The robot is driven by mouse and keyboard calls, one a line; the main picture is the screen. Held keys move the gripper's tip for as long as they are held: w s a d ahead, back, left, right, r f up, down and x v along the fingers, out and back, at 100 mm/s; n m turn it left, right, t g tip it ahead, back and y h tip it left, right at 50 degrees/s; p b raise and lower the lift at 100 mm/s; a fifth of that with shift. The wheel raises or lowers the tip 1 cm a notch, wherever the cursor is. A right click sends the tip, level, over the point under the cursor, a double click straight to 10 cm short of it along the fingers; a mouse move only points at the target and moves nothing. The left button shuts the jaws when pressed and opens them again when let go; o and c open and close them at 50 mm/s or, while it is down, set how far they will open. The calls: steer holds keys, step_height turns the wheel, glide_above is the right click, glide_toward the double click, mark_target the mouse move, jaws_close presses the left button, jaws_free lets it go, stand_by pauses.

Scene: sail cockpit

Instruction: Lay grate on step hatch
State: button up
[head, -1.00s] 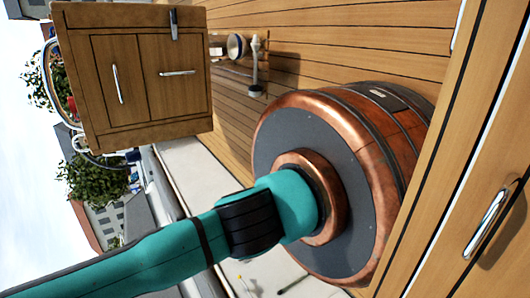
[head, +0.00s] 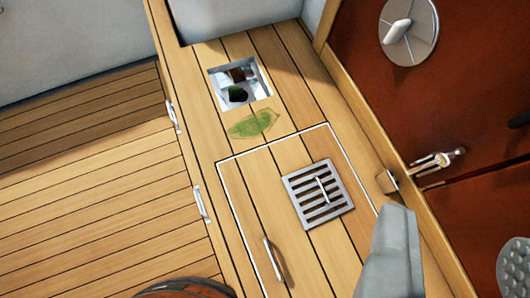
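The grate (head: 333,205) is a square grey metal grid with dark slots and a small bar handle across its middle. It lies flat on the wooden hatch (head: 258,205), which is outlined in white and has a curved metal handle (head: 273,260) near its lower edge. The grate is in the right part of the hatch, within the outline, and nothing is touching it. My gripper is not in view, so I cannot see its opening.
A square metal-lined opening (head: 213,84) above the hatch holds dark and brown bits. A green leaf (head: 253,123) lies between them. A grey block-like thing (head: 393,250) covers the lower right. A red-brown wall with a round fitting (head: 408,31) stands right.

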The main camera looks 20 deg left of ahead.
steer(key=s+r+m+t, duration=0.4)
steer(key=s+r+t, duration=0.2)
steer(key=s+r, duration=0.7)
steer(key=shift+s+d+r+m, duration=0.15)
steer(key=shift+s+d+m, duration=0.2)
steer(key=shift+s, duration=0.65)
